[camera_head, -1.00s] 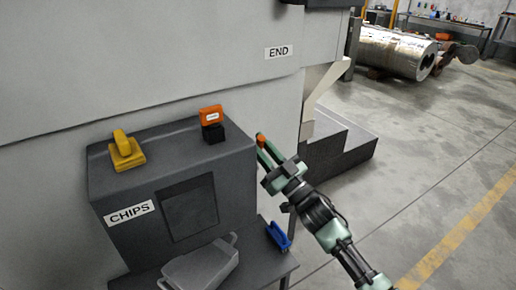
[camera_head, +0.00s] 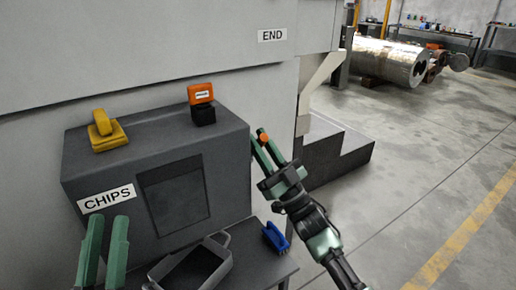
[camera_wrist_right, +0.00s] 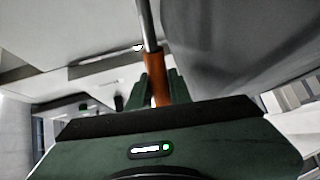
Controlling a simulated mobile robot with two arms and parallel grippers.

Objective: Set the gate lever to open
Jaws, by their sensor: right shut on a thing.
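The gate lever shows in the right wrist view as a metal rod with an orange grip (camera_wrist_right: 156,72). Its orange tip (camera_head: 263,138) also shows in the head view, beside the right side of the dark box marked CHIPS. My right gripper (camera_head: 264,145) is shut on the orange grip. Its fingers stand on both sides of the grip in the right wrist view. Most of the lever and its mount are hidden in the head view. My left gripper (camera_head: 106,222) is at the lower left, in front of the box, with a gap between its fingers and nothing between them.
The CHIPS box (camera_head: 235,150) carries a yellow block (camera_head: 110,138) and an orange-and-black piece (camera_head: 202,100). A grey tray (camera_head: 222,268) and a blue brush-like object (camera_head: 275,238) are on the ledge below. Dark steps (camera_head: 330,155) stand behind my right gripper. The floor at right is open.

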